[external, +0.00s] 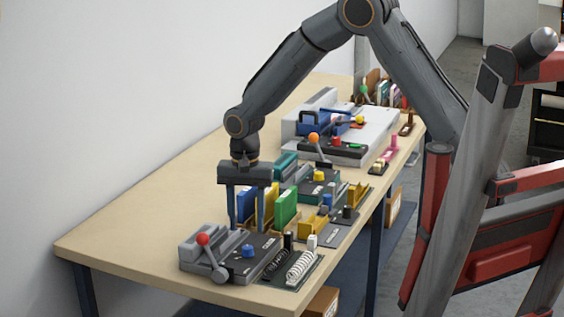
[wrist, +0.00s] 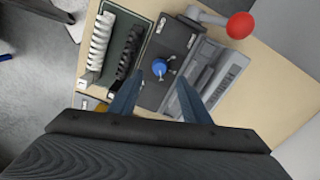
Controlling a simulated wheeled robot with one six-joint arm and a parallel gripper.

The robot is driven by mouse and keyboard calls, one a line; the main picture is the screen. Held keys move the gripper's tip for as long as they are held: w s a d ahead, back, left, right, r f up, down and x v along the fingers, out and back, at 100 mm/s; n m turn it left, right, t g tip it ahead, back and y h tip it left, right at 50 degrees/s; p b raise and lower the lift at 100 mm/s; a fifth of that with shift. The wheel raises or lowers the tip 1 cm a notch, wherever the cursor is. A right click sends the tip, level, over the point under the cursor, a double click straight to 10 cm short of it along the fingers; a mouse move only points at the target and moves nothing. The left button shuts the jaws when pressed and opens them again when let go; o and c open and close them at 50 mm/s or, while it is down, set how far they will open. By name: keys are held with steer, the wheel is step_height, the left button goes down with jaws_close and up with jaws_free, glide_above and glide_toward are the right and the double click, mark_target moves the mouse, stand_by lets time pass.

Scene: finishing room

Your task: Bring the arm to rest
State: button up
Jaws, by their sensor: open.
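My gripper (external: 246,222) is at the end of my bent arm, low over the near part of the table, pointing down. Its two blue fingers are apart with nothing seen between them. In the external view it is just behind a grey machine (external: 262,252) with a red-ball lever (external: 203,239) and a blue knob (external: 248,251). In the wrist view the fingers (wrist: 157,98) reach toward that machine, with the blue knob (wrist: 159,67) just beyond the gap. Whether the fingertips touch anything, I cannot tell.
The wooden table (external: 120,232) is bare on its left. Blue, yellow and green upright pieces (external: 286,208) stand close to my gripper. A tray with white and black coils (external: 299,266) lies at the near edge. A larger white machine (external: 375,132) stands farther back.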

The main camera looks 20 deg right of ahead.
steer(key=shift+r, duration=0.8)
steer(key=s+d+r+n+b, duration=0.1)
steer(key=s+d+n+b, duration=0.15)
steer(key=d, duration=1.85)
steer(key=s+d+n, duration=0.1)
steer(key=s+d, duration=0.3)
steer(key=d, duration=0.2)
steer(key=s+d+n+t, duration=0.1)
steer(key=s+d+n, duration=0.1)
steer(key=s+d, duration=0.2)
steer(key=d, duration=0.2)
steer(key=shift+s+d+f, duration=0.15)
steer(key=shift+d+f, duration=0.15)
steer(key=shift+d, duration=0.05)
